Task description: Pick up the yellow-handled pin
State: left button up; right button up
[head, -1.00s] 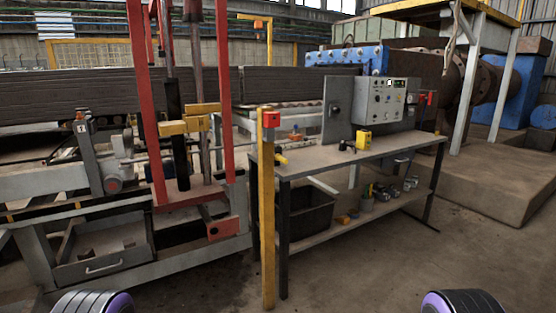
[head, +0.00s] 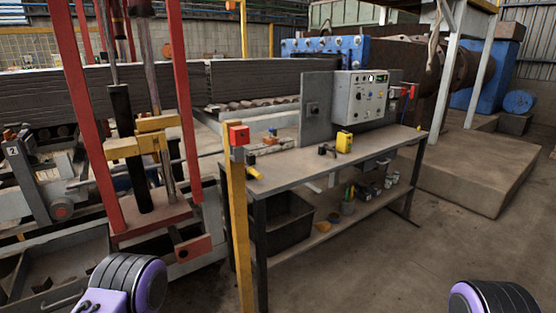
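A small yellow object (head: 253,172), which looks like the yellow-handled pin, lies at the left end of the grey workbench (head: 290,170). It is just right of the yellow post (head: 238,215). It is too small to make out its shaft. Only the purple and black links of my two arms show at the bottom left and bottom right of the head view. Neither gripper is in view, and nothing of mine is near the bench top.
A red-framed machine (head: 180,100) stands left. The floor in front of the bench's right part is clear.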

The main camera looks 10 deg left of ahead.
aim_at(251, 169)
jog(key=z, duration=0.15)
jog(key=i, duration=1.2)
jog(key=u, duration=0.1)
